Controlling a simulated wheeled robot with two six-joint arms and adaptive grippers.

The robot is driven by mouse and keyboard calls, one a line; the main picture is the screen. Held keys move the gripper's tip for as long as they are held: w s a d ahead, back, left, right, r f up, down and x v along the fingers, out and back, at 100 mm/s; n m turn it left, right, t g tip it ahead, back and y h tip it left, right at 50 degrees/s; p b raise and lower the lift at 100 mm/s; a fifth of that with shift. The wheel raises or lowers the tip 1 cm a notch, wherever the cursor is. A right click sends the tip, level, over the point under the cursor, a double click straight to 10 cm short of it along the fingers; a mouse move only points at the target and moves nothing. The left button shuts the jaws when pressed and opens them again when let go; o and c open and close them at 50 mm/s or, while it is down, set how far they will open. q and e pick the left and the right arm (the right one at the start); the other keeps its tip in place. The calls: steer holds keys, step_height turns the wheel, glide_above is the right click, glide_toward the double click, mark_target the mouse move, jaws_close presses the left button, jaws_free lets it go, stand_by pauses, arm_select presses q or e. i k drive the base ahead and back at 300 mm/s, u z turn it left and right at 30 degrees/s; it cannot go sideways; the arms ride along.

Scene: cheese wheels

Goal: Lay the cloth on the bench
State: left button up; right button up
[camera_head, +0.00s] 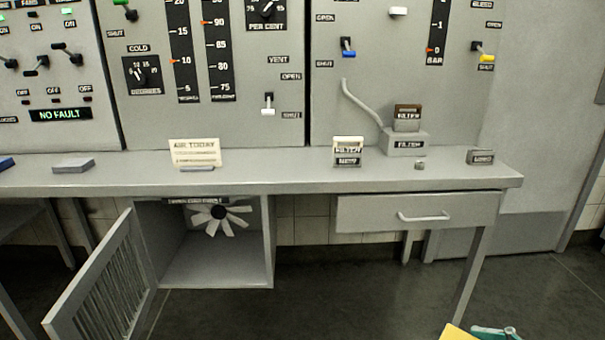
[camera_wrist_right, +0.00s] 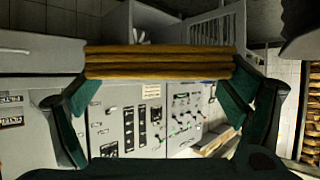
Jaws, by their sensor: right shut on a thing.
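The folded yellow cloth (camera_wrist_right: 160,62) shows in the right wrist view as a stack of several layers, held between the green fingers of my right gripper (camera_wrist_right: 157,88). In the head view a yellow corner of the cloth (camera_head: 456,333) and a teal part of my right gripper (camera_head: 494,332) show at the bottom edge, in front of the bench and apart from it. The long grey bench (camera_head: 275,180) runs across the head view below the control panels. My left gripper is not in view.
On the bench stand a small sign card (camera_head: 195,153), a filter box (camera_head: 348,151), a grey filter housing (camera_head: 404,142) with a pipe, and a grey block (camera_head: 73,165). The bench top is clear between the sign and the filter box. An open louvred door (camera_head: 103,290) sticks out below; a shut drawer (camera_head: 420,213) is at right.

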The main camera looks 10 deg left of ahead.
mark_target(263, 157)
steer(key=u, duration=0.75)
steer(key=i, duration=1.1)
steer(key=u, duration=0.8)
